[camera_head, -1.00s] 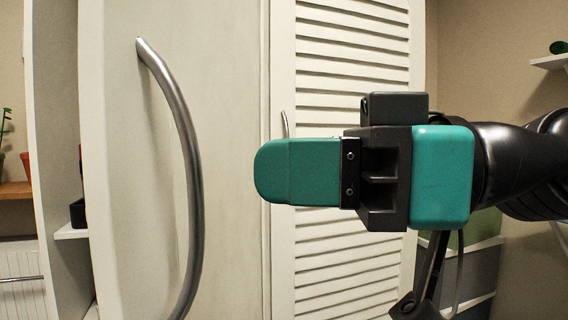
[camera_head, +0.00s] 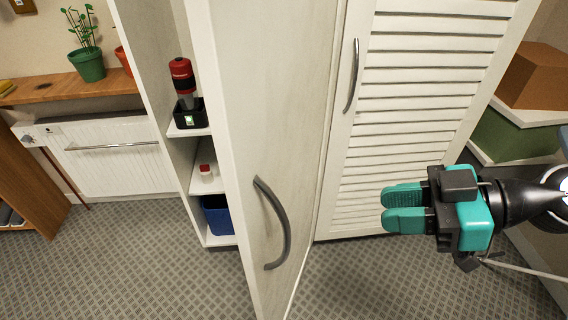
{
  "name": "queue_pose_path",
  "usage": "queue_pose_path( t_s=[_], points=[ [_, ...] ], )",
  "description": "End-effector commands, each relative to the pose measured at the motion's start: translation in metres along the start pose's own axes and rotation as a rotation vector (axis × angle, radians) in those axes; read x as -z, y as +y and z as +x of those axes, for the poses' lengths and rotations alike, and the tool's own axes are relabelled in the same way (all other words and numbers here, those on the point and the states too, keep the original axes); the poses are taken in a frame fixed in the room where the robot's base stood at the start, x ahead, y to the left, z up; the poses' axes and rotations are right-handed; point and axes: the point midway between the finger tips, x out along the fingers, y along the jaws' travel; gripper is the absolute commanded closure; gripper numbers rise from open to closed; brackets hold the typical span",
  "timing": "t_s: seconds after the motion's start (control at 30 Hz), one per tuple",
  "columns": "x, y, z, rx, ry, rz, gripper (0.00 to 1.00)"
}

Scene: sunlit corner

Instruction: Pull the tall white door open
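The tall white door (camera_head: 240,120) stands swung part way out toward me, with its right edge beside the louvered door and shelves showing past its left edge. Its curved grey metal handle (camera_head: 286,232) is on the face toward me. My gripper (camera_head: 403,208) is to the right of the handle, clear of it and in front of the louvered door. Its two teal fingers point left. They look apart, with the ridged inner pad of the far finger showing, and nothing is between them.
A white louvered door (camera_head: 420,110) with its own handle (camera_head: 352,75) is behind my gripper. Brown and green boxes (camera_head: 537,77) stand at the right. Patterned floor is clear below.

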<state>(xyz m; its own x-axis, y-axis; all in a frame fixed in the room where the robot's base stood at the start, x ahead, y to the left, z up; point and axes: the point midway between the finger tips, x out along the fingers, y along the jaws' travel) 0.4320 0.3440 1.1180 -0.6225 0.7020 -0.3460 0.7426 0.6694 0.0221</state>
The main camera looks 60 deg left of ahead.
Motion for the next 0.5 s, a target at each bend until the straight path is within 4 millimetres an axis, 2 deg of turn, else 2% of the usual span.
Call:
queue_pose_path(
  t_s=[0.03, 0.33, 0.5],
  points=[
    [0.019, -0.003, -0.012, 0.014, -0.009, 0.006, 0.74],
    [0.018, -0.022, -0.025, 0.080, -0.037, -0.006, 0.74],
    [0.015, -0.025, -0.017, 0.089, -0.038, -0.008, 0.74]
  ],
)
